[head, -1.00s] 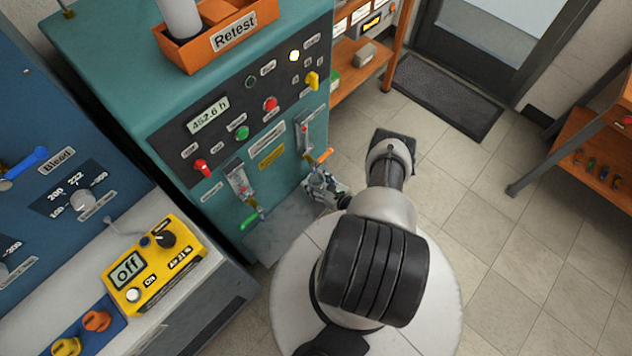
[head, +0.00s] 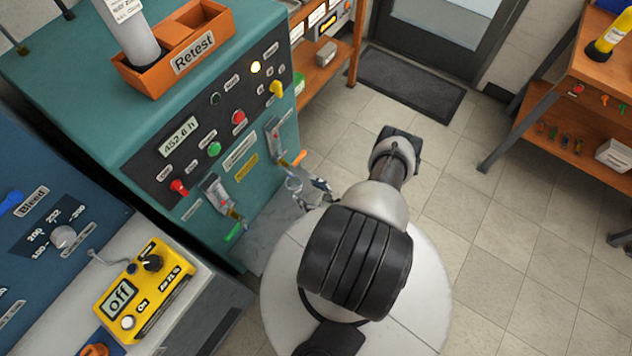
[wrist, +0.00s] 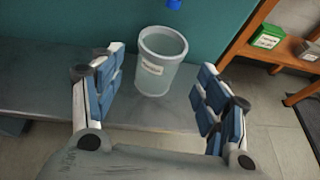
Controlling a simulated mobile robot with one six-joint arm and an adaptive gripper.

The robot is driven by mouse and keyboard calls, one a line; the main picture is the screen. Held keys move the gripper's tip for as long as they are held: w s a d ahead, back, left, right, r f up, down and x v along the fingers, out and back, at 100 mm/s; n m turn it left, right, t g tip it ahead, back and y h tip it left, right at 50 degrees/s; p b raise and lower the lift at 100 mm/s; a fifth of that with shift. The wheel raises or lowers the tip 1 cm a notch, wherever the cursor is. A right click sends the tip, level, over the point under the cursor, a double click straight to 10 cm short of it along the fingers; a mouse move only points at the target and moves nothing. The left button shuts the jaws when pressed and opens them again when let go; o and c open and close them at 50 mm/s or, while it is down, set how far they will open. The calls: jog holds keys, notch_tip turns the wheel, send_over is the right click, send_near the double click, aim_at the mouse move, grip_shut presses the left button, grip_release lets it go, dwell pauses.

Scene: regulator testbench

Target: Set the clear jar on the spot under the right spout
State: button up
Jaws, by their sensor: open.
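The clear jar (head: 294,186) stands upright on the grey ledge (head: 262,240) at the foot of the teal machine, below the right spout (head: 277,140) with the orange handle. In the wrist view the jar (wrist: 154,72), with a pale label, is ahead of and between my open fingertips. My gripper (wrist: 160,95) is empty, with clear gaps on both sides of the jar. In the head view my gripper (head: 314,195) is just right of the jar. A blue tip (wrist: 174,4) shows above and slightly right of the jar. The spot under the jar is hidden.
The left spout (head: 222,200) with a green handle is on the same panel. A yellow meter (head: 140,290) sits at lower left. An orange shelf (wrist: 285,45) stands right of the machine. The tiled floor (head: 470,225) to the right is clear.

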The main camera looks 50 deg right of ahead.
jog(key=shift+p+v, duration=0.4)
jog(key=shift+v, duration=1.75)
jog(key=shift+s, duration=0.1)
